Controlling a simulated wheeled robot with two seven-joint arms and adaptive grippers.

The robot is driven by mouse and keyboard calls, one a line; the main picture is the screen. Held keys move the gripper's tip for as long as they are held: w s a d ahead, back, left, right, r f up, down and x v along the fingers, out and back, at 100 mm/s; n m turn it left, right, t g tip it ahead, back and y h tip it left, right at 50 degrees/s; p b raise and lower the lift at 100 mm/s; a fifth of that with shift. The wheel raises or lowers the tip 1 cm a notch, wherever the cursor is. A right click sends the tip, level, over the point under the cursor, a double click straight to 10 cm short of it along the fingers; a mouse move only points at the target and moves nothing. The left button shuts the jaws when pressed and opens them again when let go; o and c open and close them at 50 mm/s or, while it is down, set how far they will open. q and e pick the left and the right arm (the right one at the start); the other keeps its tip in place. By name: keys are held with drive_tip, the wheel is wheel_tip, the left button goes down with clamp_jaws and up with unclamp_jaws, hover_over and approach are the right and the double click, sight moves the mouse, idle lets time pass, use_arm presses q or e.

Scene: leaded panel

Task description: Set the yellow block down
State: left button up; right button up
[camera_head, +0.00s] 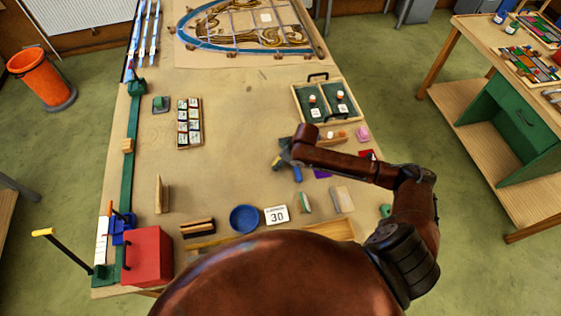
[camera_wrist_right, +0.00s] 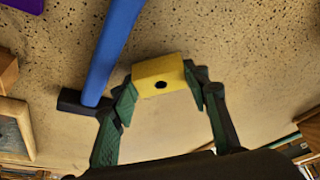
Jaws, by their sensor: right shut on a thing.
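The yellow block (camera_wrist_right: 158,74), with a dark round spot on its face, sits between the fingers of my right gripper (camera_wrist_right: 163,90) in the right wrist view. The fingers are shut on its two ends. I cannot tell whether the block touches the bench top (camera_head: 230,170). My left gripper is not in view.
A blue-handled tool (camera_wrist_right: 112,45) lies close to the left finger. A wooden tray with dark green compartments (camera_head: 297,100) stands behind the gripper. A blue round dish (camera_head: 244,219) and a white card marked 30 (camera_head: 277,214) lie nearer. The bench middle is clear.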

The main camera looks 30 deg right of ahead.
drive_tip(key=shift+f, duration=0.25)
drive_tip(key=o, duration=1.1)
drive_tip(key=shift+f, duration=0.15)
